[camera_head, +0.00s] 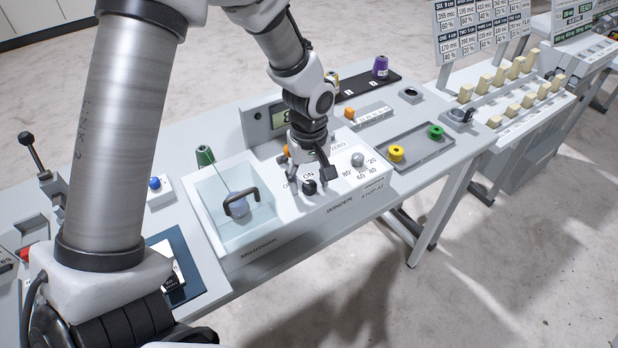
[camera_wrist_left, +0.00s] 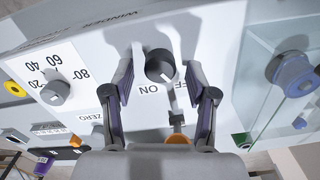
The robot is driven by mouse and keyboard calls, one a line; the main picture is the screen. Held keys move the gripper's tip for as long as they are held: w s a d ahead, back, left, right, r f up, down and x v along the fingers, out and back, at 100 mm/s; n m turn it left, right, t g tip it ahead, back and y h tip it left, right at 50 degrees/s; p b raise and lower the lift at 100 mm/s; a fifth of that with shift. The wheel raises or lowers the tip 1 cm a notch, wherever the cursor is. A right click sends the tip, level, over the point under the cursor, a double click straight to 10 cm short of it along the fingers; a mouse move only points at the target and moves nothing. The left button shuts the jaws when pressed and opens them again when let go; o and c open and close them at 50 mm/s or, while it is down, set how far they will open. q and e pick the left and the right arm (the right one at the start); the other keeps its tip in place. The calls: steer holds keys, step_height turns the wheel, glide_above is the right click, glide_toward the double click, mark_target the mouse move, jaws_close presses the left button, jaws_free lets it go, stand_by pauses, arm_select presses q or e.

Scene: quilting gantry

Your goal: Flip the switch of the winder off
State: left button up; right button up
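The winder (camera_head: 340,196) is a white box with a sloped panel on the bench. Its switch is a dark round knob (camera_head: 309,187) beside the ON and OFF lettering; it also shows in the left wrist view (camera_wrist_left: 160,65). A pale mark on the knob's rim faces the lettering, but I cannot tell which word it points to. My left gripper (camera_head: 311,179) points down at the panel. In the left wrist view its two fingers (camera_wrist_left: 159,77) are apart, one on each side of the knob, with gaps visible. My right gripper is not in view.
A grey dial (camera_head: 358,159) with numbers sits beside the switch. A grey tray (camera_head: 420,150) holds yellow and green spools on the right. A display (camera_head: 270,119) stands behind.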

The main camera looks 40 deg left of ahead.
mark_target(309, 182)
arm_select(q)
step_height(309, 182, up, 12)
stand_by(0.4)
stand_by(0.3)
